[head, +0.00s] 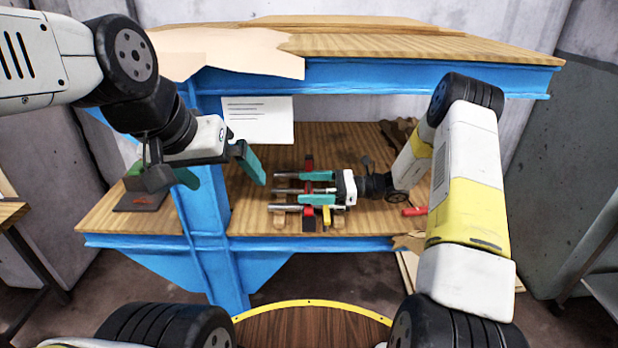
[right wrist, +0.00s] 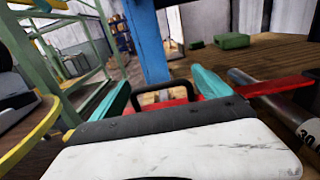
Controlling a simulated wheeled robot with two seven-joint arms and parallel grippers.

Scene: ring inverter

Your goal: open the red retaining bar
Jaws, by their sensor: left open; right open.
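The red retaining bar (head: 309,161) lies across several grey metal rods (head: 285,208) on the lower shelf. In the right wrist view the red bar (right wrist: 268,86) runs crosswise and carries a black loop handle (right wrist: 163,92). My right gripper (head: 303,187) is open over the bar. In the right wrist view its teal fingers stand on either side of the handle; I cannot tell whether they touch it. The gripper body hides the middle of the bar in the head view. My left gripper (head: 226,182) is open and empty, left of the rods and above the shelf.
A yellow piece (head: 326,215) stands at the near right of the rods. A blue frame (head: 205,215) carries the wooden shelf (head: 260,222) and an upper top. A dark mat (head: 135,203) lies at left, a red object (head: 415,211) at right. Open shelf lies behind the rods.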

